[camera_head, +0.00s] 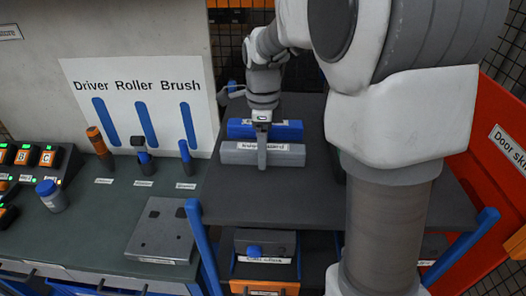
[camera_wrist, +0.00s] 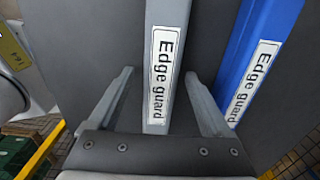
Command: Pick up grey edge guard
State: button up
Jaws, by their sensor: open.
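The grey edge guard (camera_head: 240,157) is a long grey bar with a white label, lying on the dark shelf top (camera_head: 290,200). It runs between my fingers in the wrist view, with its label reading "Edge guard" (camera_wrist: 166,15). My gripper (camera_head: 262,160) is open above it, pointing down near its middle. In the wrist view my gripper (camera_wrist: 160,76) has one finger on each side of the grey bar, with gaps to both. I cannot tell whether the fingertips reach down beside it. No contact is visible.
A blue edge guard (camera_head: 290,130) lies parallel just behind the grey one, and shows to the right in the wrist view (camera_wrist: 260,60). The workbench (camera_head: 90,220) with tools stands left. The shelf top in front is clear. Blue posts (camera_head: 195,225) rise at its corners.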

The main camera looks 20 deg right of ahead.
aim_at(268, 146)
jog(key=shift+c, duration=0.3)
grip_shut()
jog(key=shift+r, duration=0.1)
jog(key=shift+w+r, duration=0.1)
jog(key=shift+r, duration=0.2)
jog(key=r, duration=0.2)
jog(key=d+r, duration=0.1)
jog(key=r, duration=0.1)
jog(key=shift+s+b, duration=0.2)
jog(key=shift+b, duration=0.1)
jog(key=s+d+r, duration=0.3)
jog(key=d+r, duration=0.3)
jog(key=d, duration=0.4)
jog(key=shift+s+r+b, duration=0.15)
jog(key=shift+s+b, duration=0.1)
jog(key=shift+b, duration=0.15)
